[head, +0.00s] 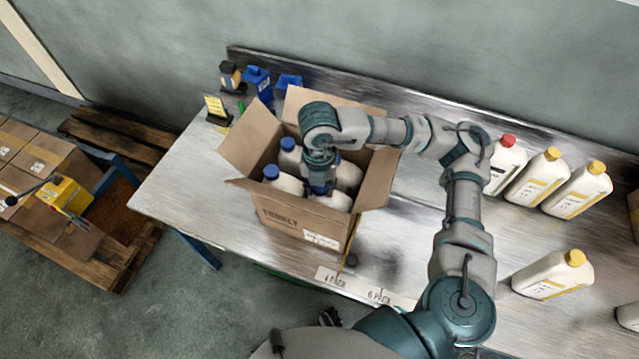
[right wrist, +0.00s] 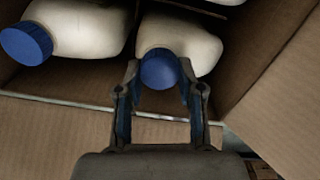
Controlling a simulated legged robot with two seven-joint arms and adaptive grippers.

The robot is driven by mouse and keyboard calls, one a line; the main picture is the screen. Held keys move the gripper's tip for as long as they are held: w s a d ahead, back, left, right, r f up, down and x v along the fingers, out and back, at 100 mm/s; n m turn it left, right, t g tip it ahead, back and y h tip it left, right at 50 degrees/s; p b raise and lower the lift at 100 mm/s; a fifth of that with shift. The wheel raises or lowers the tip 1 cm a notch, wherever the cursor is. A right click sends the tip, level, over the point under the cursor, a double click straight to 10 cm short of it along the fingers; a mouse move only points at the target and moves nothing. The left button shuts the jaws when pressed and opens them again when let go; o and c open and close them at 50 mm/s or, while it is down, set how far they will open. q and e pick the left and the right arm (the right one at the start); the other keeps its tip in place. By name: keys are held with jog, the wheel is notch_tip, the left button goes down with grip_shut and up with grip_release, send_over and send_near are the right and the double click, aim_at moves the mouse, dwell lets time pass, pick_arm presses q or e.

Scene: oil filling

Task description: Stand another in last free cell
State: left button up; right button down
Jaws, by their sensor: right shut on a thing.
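An open cardboard box (head: 285,228) on the bench holds several white bottles with blue caps. Two of these bottles stand at the left inside, one in front (head: 286,184) and one behind it. White bodies also show on the right side of the box, partly covered by my arm. My right gripper (head: 320,188) reaches down into the box. In the right wrist view its fingers (right wrist: 158,92) are shut around the blue cap of a white bottle (right wrist: 182,40), which is inside the box near its wall. My left gripper is not seen.
Bottles with yellow caps (head: 540,177) and one with a red cap (head: 508,163) stand at the back right; another yellow-capped bottle (head: 555,275) is nearer. Box flaps spread outward. Blue containers (head: 258,82) and a yellow sign (head: 216,108) stand behind the box. Bench is clear at left.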

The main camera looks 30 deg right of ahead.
jog(key=shift+f, duration=0.15)
jog(key=c, duration=0.6)
grip_release()
jog(key=shift+c, duration=0.2)
notch_tip(320, 180, up, 12)
jog(key=shift+f, duration=0.1)
